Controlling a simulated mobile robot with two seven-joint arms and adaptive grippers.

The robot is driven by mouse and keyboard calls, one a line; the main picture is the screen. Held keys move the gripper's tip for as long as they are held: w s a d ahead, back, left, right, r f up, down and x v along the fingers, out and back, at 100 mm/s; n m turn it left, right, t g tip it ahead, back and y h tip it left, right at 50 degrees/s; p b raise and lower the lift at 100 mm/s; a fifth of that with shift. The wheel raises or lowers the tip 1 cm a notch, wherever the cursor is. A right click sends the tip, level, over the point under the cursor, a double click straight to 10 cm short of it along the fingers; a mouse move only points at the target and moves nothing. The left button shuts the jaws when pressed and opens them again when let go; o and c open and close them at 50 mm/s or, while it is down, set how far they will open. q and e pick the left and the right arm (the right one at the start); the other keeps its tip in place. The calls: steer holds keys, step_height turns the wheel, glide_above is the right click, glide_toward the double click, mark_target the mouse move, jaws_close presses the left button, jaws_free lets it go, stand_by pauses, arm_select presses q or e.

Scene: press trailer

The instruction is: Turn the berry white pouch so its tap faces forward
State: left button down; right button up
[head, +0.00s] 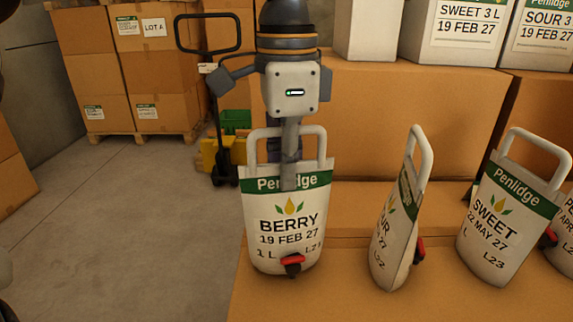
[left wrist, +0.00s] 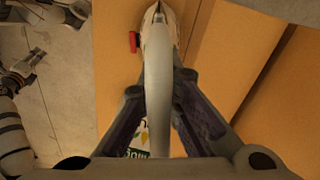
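The berry white pouch (head: 287,212) stands upright on the cardboard surface, its printed face toward the head camera. Its red tap (head: 292,262) is low on that face; it shows in the left wrist view (left wrist: 133,42) left of the pouch. My left gripper (head: 289,180) comes straight down at the pouch's top handle (head: 253,148). In the left wrist view its fingers (left wrist: 158,95) lie close on both sides of the pale handle and look shut on it; the tips are partly hidden. My right gripper (left wrist: 22,72) is small at the left wrist view's left side.
A sour pouch (head: 391,222) stands nearly edge-on to the right, its tap at its right. A sweet pouch (head: 493,232) stands farther right. Large boxes (head: 400,120) rise behind. A yellow pallet truck (head: 208,155) is behind left. Open floor (head: 110,220) lies to the left.

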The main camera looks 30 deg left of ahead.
arm_select(q)
steer(key=shift+f, duration=0.3)
steer(key=c, duration=1.7)
jaws_free()
steer(key=shift+f, duration=0.1)
step_height(320, 180, up, 12)
steer(key=shift+d+r, duration=0.1)
